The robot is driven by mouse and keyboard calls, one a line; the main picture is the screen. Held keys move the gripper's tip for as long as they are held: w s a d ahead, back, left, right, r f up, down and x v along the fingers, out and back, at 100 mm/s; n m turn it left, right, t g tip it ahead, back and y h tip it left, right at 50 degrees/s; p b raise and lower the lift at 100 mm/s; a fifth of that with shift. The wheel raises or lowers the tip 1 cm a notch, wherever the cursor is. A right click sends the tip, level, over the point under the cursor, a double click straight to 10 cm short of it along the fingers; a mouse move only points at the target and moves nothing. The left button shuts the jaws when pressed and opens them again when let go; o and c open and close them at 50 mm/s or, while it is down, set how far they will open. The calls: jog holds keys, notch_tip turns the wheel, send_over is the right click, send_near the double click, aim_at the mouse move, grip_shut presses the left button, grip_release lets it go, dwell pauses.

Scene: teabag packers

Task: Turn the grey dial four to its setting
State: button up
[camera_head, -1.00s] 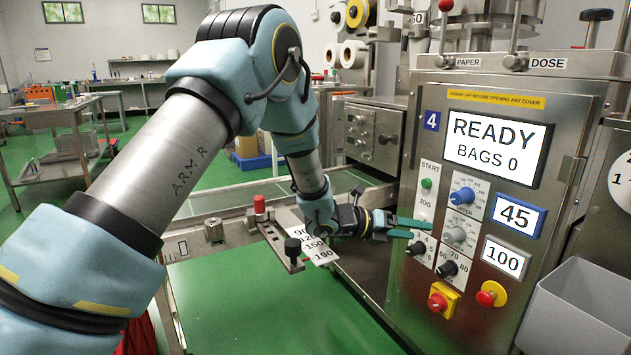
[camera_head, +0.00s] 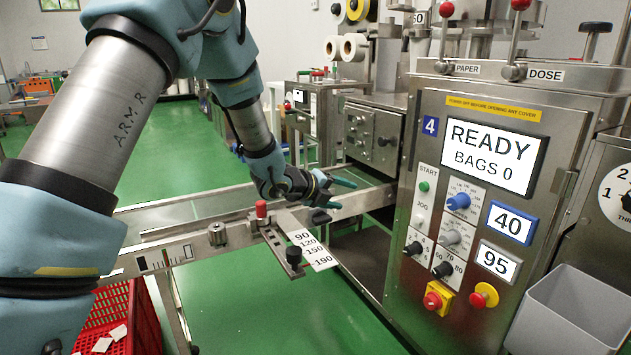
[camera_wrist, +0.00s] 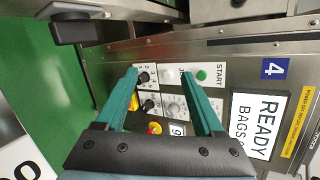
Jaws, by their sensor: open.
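The grey dial (camera_head: 452,238) is on the front panel of machine 4 (camera_head: 430,126), below the blue dial (camera_head: 458,202). In the wrist view the grey dial (camera_wrist: 174,108) shows between the fingers, close to the right one. My gripper (camera_head: 345,197) is open and empty, left of the panel and apart from it; it also shows in the wrist view (camera_wrist: 160,73). The blue-framed display (camera_head: 512,223) reads 40. The grey-framed display (camera_head: 498,262) reads 95. The dial's exact pointer angle is too small to read.
Black knobs (camera_head: 443,270), a red stop button on yellow (camera_head: 437,297) and another red knob (camera_head: 484,295) crowd the panel. A rail with a number plate (camera_head: 312,250) stands below my gripper. A grey bin (camera_head: 570,310) is at the right, a red crate (camera_head: 115,325) at lower left.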

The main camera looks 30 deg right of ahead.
jog(key=w+a+r+n+t+y+p, duration=0.1)
jog(key=w+a+r+n, duration=0.1)
jog(key=w+a+n, duration=0.1)
jog(key=shift+w+a+n+t, duration=0.4)
jog(key=shift+w+a, duration=0.25)
jog(key=shift+a, duration=0.4)
